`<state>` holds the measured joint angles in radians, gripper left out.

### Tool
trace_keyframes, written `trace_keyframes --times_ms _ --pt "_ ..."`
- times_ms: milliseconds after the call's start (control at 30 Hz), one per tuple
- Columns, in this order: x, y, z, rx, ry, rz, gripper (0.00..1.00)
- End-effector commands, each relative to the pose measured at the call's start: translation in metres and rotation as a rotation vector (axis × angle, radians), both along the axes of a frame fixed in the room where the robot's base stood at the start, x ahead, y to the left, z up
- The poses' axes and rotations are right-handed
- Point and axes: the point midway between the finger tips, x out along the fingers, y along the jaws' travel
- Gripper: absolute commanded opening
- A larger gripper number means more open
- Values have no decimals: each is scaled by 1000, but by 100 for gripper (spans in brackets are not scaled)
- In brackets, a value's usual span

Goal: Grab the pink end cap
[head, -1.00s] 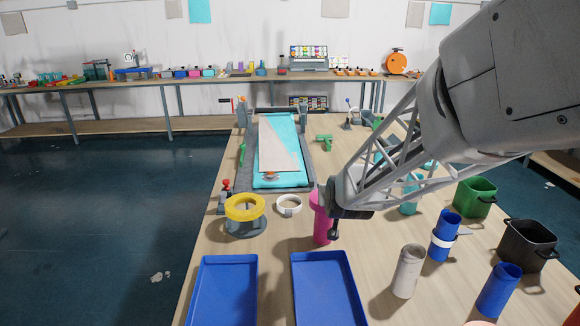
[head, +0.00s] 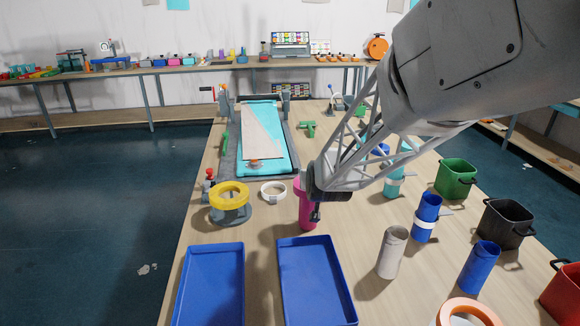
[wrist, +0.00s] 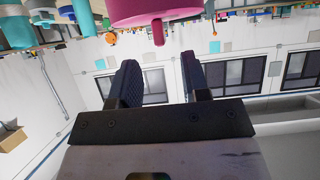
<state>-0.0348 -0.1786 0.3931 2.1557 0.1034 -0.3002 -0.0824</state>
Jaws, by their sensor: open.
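A pink cylinder-like piece (head: 303,218) stands upright on the table, right of a white ring, partly covered by my arm. In the wrist view, a pink round piece with a small peg (wrist: 158,32) shows at the top edge, partly cut off; I take it to be the end cap. My gripper (wrist: 160,72) is open, with its two dark fingers apart and nothing between them. The pink piece lies beyond the fingertips, and the peg shows between the finger lines. In the head view my arm hides most of the gripper.
Two blue trays (head: 238,250) lie at the front. A yellow ring (head: 229,190) on a grey stand and the white ring (head: 273,191) are left. Blue tubes (head: 480,265), a beige tube (head: 392,252) and green (head: 456,178) and black (head: 504,225) bins stand right.

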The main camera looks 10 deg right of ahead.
Motion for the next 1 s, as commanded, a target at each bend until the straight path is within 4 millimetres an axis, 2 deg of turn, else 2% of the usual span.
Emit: trace_keyframes --times_ms 467,1000 --pt "4 0 -2 0 0 0 43" --pt "40 1 -19 0 1 0 43"
